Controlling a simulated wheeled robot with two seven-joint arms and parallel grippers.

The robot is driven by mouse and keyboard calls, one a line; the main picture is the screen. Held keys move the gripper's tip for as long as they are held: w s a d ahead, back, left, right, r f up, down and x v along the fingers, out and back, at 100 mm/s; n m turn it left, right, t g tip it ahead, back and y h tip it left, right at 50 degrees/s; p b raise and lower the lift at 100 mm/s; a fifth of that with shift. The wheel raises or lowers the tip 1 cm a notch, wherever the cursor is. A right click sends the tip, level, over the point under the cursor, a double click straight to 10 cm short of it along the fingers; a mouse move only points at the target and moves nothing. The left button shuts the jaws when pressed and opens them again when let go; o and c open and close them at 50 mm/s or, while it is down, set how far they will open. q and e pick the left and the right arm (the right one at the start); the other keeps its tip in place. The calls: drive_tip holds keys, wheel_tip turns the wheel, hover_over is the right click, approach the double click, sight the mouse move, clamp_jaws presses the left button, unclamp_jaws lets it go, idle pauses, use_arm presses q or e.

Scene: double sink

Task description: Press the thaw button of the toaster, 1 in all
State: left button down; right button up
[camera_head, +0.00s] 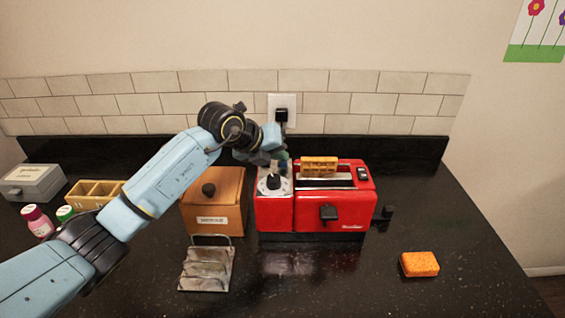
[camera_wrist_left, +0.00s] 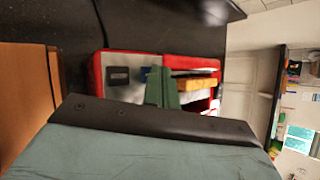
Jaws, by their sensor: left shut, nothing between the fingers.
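The red toaster (camera_head: 340,212) stands on the dark counter, with a dark dial (camera_head: 273,181) on its left metal panel and a black lever on its front. A waffle-like slice (camera_head: 319,166) sticks out of its slot. My left gripper (camera_head: 282,160) is shut and empty, over the back of the left panel. In the left wrist view its green fingers (camera_wrist_left: 162,88) lie over the toaster (camera_wrist_left: 130,90). A dark button (camera_wrist_left: 118,76) and a blue button (camera_wrist_left: 145,73) show on the panel beside them. I cannot tell whether the fingertips touch a button, nor which is thaw.
A wooden box (camera_head: 230,215) stands left of the toaster, with a metal rack (camera_head: 207,268) in front. An orange sponge (camera_head: 419,264) lies at the right. A plug (camera_head: 282,115) sits in the wall outlet behind. Bottles and a divided tray (camera_head: 92,192) stand at the left.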

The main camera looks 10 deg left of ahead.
sight(279, 165)
use_arm(q)
drive_tip(key=shift+f, duration=0.15)
idle(0.3)
drive_tip(key=shift+r+p, duration=0.6)
drive_tip(key=shift+r, duration=0.25)
drive_tip(key=shift+r+p, duration=1.8)
drive_tip(key=shift+r, duration=0.8)
drive_tip(key=shift+f, duration=0.1)
